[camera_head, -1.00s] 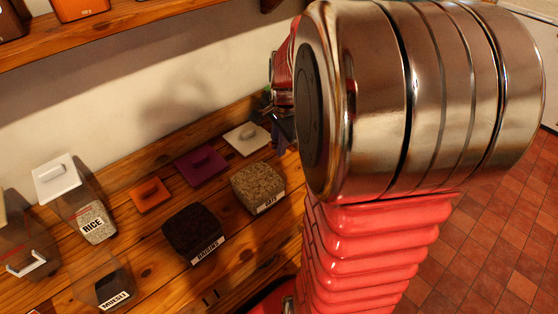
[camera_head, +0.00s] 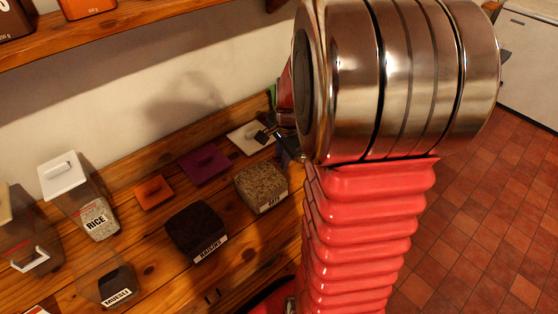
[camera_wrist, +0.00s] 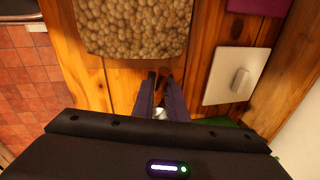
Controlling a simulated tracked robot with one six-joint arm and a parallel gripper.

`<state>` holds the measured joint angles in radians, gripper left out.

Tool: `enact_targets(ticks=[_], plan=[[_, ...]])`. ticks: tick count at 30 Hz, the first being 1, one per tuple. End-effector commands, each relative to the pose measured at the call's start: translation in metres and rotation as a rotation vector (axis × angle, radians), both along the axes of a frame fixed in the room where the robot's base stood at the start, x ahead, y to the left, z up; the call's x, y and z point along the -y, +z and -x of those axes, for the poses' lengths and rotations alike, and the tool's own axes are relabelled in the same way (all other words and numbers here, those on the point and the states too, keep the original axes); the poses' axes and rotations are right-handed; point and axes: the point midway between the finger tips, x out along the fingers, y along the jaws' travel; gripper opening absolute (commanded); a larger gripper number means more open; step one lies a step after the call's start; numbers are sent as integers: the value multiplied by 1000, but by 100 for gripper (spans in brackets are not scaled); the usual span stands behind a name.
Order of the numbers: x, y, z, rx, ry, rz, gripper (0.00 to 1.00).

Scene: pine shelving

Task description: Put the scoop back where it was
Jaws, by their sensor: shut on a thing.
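My gripper (camera_wrist: 161,90) is shut, its fingers close together, pointing down over the wooden counter beside the oats. A small pale piece, seemingly the scoop (camera_wrist: 160,113), shows between the fingers; most of it is hidden. In the head view my gripper (camera_head: 276,137) is partly behind my arm, with its dark tips in front of the white lid. The open oats container (camera_head: 262,187) stands just beside the gripper, and its oats also fill the upper part of the wrist view (camera_wrist: 132,28).
The white lid (camera_wrist: 237,76) lies flat beside the gripper. Purple (camera_head: 205,163) and orange (camera_head: 153,191) lids lie along the wall. Raisins (camera_head: 195,232), muesli (camera_head: 115,287) and white-lidded rice (camera_head: 95,220) containers stand to the left. A shelf (camera_head: 130,28) hangs above. Something green (camera_wrist: 222,122) is partly hidden near the wall.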

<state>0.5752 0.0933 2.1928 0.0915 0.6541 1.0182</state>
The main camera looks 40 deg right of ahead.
Motion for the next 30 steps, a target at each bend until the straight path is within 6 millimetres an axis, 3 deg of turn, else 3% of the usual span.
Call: enact_targets(ticks=[2, 3, 11, 22, 30], plan=[[0, 0, 0, 0, 0, 0, 0], [0, 0, 0, -1, -1, 0, 13], [0, 0, 0, -1, -1, 0, 31], [0, 5, 1, 0, -1, 0, 31], [-1, 33, 6, 3, -1, 2, 31]])
